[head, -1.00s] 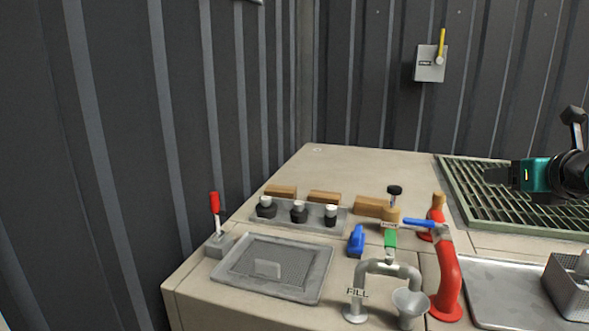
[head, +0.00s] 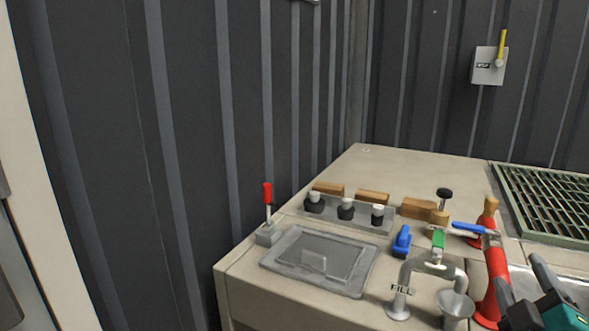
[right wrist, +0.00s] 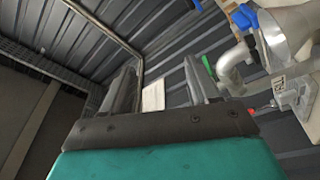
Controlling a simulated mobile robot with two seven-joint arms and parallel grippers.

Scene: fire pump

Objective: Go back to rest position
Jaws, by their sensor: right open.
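My right gripper (head: 529,284) is at the lower right of the head view, in front of the red pipe (head: 493,268). Its two dark fingers are apart, with nothing between them. In the right wrist view the open fingers (right wrist: 160,92) also show empty, with the wall behind them. My left gripper is in neither view now.
The worktop (head: 243,283) carries a red-handled lever (head: 267,205), a grey hatch (head: 330,262), a row of black-and-white knobs (head: 346,209), a blue handle (head: 401,242), the FILL pipe (head: 405,285) and a funnel (head: 455,303). A green grating (head: 545,205) lies at right. A switch box (head: 489,66) hangs on the wall.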

